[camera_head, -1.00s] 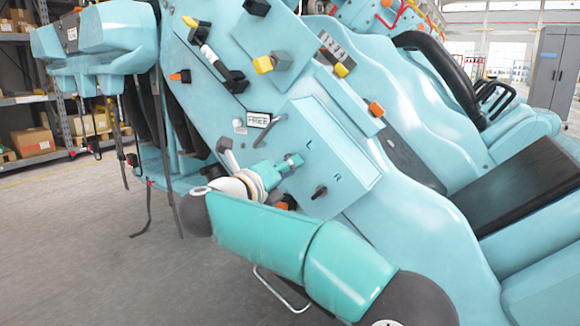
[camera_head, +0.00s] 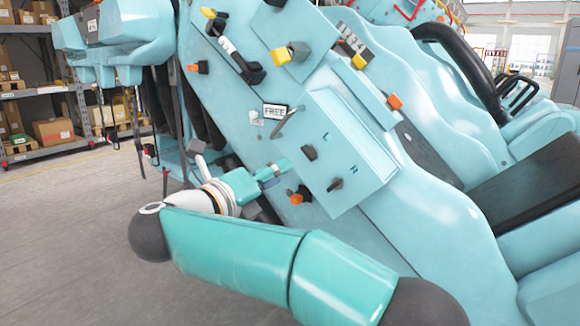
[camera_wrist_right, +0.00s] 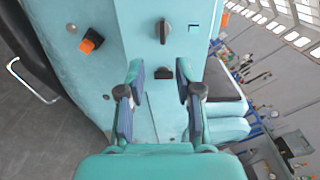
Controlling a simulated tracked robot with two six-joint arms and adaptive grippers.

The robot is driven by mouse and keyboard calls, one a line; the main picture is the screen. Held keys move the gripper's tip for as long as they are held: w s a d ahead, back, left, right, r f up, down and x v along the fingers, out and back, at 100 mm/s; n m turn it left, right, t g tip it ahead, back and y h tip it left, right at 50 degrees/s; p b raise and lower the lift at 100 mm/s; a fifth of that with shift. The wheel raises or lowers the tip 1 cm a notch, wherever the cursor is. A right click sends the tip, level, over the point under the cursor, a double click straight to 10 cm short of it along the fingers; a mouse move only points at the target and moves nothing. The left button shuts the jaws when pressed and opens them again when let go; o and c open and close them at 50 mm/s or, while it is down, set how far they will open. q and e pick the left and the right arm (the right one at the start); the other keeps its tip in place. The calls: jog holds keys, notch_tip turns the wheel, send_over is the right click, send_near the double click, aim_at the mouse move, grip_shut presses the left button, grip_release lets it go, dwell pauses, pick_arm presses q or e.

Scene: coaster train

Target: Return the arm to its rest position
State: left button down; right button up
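My right arm (camera_head: 240,245) crosses the lower part of the head view. My right gripper (camera_head: 274,172) is beside the left edge of the pale blue control box (camera_head: 350,135). In the right wrist view my gripper (camera_wrist_right: 158,100) has its fingers spread, with nothing between them. The box carries a black switch by the letter L (camera_head: 310,152) and another black switch (camera_head: 336,184) lower right. Both switches are clear of the gripper. In the right wrist view a black knob (camera_wrist_right: 162,31) and a smaller black switch (camera_wrist_right: 163,73) lie beyond the fingertips. My left gripper is not in view.
The sloping blue coaster car (camera_head: 440,215) fills the right side. An orange knob (camera_head: 299,197) sticks out close to the gripper. A "FREE" sign (camera_head: 275,111) is above. Open floor (camera_head: 70,235) lies at left, with shelves (camera_head: 50,80) behind.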

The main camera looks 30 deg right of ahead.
jog(key=shift+v, duration=1)
jog(key=shift+d, duration=0.15)
